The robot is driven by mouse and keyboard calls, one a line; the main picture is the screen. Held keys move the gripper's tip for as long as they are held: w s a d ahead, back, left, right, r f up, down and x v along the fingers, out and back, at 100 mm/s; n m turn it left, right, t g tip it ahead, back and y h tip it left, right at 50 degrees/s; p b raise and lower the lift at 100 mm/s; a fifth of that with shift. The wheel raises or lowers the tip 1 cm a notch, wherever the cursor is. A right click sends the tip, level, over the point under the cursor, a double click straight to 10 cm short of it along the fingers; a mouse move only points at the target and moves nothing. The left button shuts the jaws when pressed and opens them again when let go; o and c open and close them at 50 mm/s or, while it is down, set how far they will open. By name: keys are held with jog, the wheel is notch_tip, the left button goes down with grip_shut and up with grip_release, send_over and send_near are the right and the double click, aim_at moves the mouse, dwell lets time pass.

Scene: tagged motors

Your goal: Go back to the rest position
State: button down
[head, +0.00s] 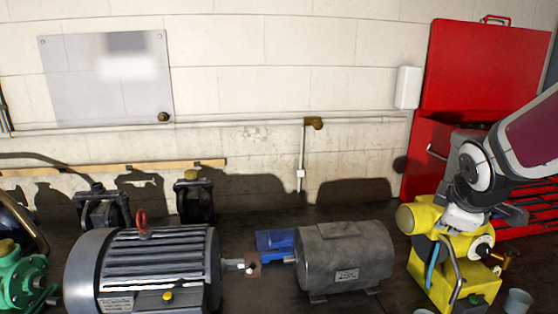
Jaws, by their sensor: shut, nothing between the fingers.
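My arm reaches in from the right edge, and my gripper (464,219) points down in front of or just over a yellow machine (446,277). Its fingers are small and partly lost against the yellow body, and I see nothing held in them. I cannot tell whether they touch the machine. A large grey finned motor (160,262) with a red lifting ring stands at the left centre. A smaller dark grey motor (345,262) with a label stands between it and my gripper.
A red tool cabinet (480,70) stands behind my arm. A green pump (22,278) is at the left edge. A blue part (274,242) and two dark devices (102,208) (194,197) stand further back. Small grey cups (517,301) are at lower right. A pale block wall closes the back.

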jog(key=s+a+r+m+g+y+b, duration=0.1)
jog(key=s+a+m+y, duration=0.3)
jog(key=s+a+m, duration=0.5)
jog(key=s+a+r, duration=0.1)
jog(key=s+a, duration=0.7)
jog(key=a, duration=0.1)
jog(key=shift+m, duration=0.3)
jog(key=shift+r, duration=0.1)
